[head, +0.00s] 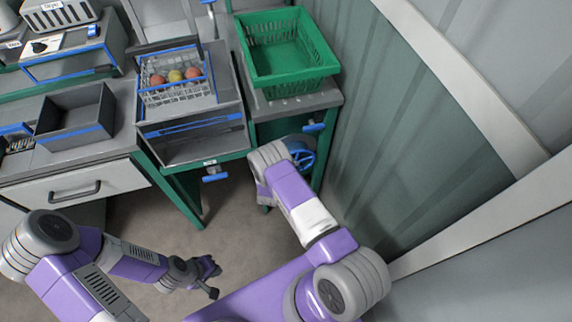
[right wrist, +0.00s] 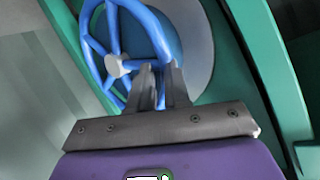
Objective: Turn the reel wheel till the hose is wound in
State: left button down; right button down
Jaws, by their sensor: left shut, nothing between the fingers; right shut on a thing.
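The blue spoked reel wheel (head: 303,155) sits low under the bench end with the green crate, partly covered by my right arm. In the right wrist view the wheel (right wrist: 150,28) is close, with a grey hub (right wrist: 117,66) and a pale round disc (right wrist: 203,50) behind it. My right gripper (right wrist: 160,72) is shut on the wheel's rim. In the head view its fingers are hidden behind my wrist. My left gripper (head: 211,280) is shut and empty above the floor, away from the wheel. I cannot make out the hose.
A green crate (head: 288,82) stands on the bench above the wheel. A corrugated wall (head: 400,130) is close on the right. The floor (head: 240,225) between my arms is clear.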

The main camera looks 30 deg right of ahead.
jog(key=shift+a+f, duration=0.1)
jog(key=shift+a, duration=0.05)
jog(key=c, duration=1.1)
grip_release()
jog(key=shift+s, duration=0.1)
jog(key=p+v, duration=0.2)
jog(key=v, duration=0.5)
jog(key=shift+r, duration=0.2)
jog(key=shift+s+a, duration=0.1)
jog(key=shift+s, duration=0.1)
